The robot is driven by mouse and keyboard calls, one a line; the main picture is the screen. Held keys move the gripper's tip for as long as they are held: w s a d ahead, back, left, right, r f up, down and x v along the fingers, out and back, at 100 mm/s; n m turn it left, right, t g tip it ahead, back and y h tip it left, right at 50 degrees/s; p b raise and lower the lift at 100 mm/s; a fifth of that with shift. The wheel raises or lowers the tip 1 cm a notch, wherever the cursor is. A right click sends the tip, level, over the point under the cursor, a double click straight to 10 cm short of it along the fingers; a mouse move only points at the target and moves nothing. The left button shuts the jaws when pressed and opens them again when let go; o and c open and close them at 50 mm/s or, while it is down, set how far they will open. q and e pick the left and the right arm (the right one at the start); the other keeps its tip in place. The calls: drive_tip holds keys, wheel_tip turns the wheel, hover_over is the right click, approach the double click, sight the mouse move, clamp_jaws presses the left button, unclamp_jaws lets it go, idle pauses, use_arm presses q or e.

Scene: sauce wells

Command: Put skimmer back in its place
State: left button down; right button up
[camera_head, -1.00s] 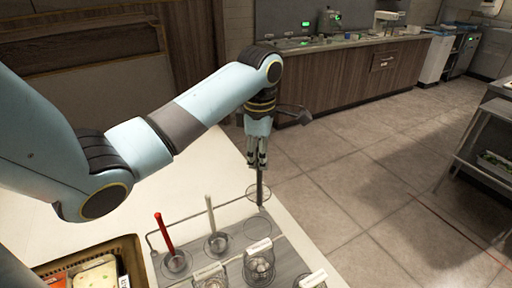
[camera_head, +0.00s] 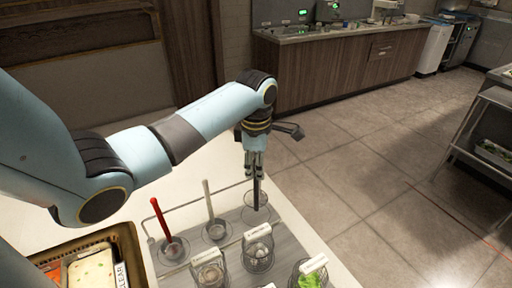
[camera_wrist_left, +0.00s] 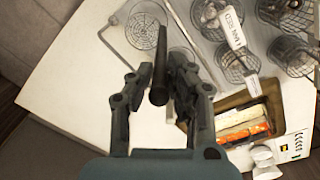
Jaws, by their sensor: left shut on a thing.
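My left gripper (camera_head: 254,176) is shut on the dark handle of the skimmer (camera_head: 257,192) and holds it roughly upright. In the left wrist view the handle (camera_wrist_left: 159,72) stands between the fingers, with the round mesh head (camera_wrist_left: 143,31) beyond it. The head hangs over or at the right-hand round well of the grey tray (camera_head: 228,238); whether it touches the well is hard to tell. Two other wells hold a red-handled tool (camera_head: 161,220) and a white-handled tool (camera_head: 208,203). My right gripper is not in view.
Several labelled wire baskets (camera_head: 258,250) stand in front of the wells, one with green contents. A brown crate of packages (camera_head: 128,240) sits at the lower left. A thin rail runs behind the wells. The white tabletop (camera_head: 180,185) behind is clear.

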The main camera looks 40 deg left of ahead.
use_arm(q)
drive_tip(key=shift+f+b, duration=0.3)
drive_tip(key=shift+f, duration=0.6)
drive_tip(key=shift+f+b, duration=0.65)
drive_tip(key=shift+f, duration=0.85)
drive_tip(key=shift+f+b, duration=0.4)
drive_tip(key=shift+f, duration=0.6)
drive_tip(key=shift+f, duration=0.35)
drive_tip(key=shift+c, duration=2)
unclamp_jaws()
